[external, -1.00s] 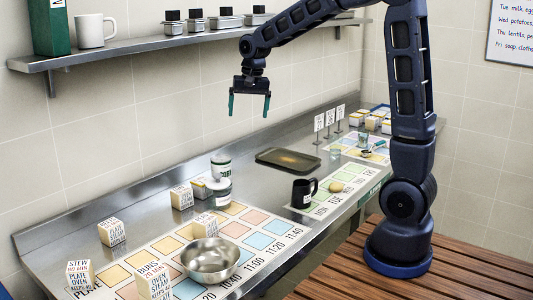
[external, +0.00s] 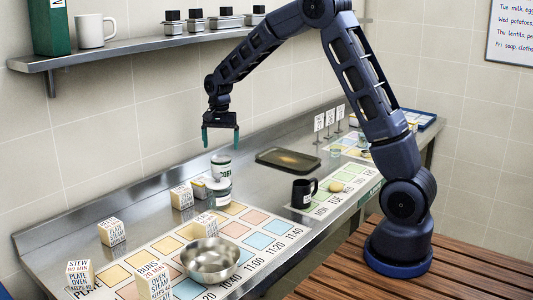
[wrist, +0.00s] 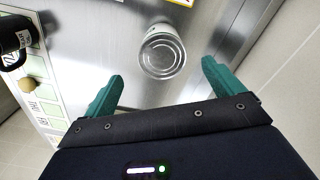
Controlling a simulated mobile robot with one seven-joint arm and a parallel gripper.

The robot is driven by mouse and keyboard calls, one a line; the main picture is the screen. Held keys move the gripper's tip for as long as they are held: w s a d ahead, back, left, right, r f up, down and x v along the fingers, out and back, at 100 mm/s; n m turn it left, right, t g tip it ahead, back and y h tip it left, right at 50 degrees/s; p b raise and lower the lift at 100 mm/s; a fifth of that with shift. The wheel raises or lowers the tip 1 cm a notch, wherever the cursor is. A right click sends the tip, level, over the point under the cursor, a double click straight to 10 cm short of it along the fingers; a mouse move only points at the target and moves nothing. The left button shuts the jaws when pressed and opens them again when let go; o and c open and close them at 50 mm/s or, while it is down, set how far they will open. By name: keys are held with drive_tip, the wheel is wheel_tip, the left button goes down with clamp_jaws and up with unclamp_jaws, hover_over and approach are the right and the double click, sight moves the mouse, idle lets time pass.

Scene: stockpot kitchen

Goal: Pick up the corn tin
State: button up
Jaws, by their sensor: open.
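My gripper (external: 220,141) is open and empty, fingers pointing down, just above the corn tin. Its teal fingers also show in the wrist view (wrist: 162,76), apart from the tin.
Labelled boxes (external: 181,197) stand to the left. A steel bowl (external: 210,262), black mug (external: 303,193) and dark tray (external: 288,160) are around. The shelf (external: 150,49) is above.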

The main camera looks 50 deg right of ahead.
sight(221, 158)
drive_tip(key=f, duration=0.9)
drive_tip(key=shift+w+d, duration=0.1)
drive_tip(key=shift+w, duration=0.1)
drive_tip(key=shift+r, duration=0.1)
drive_tip(key=c, duration=1.4)
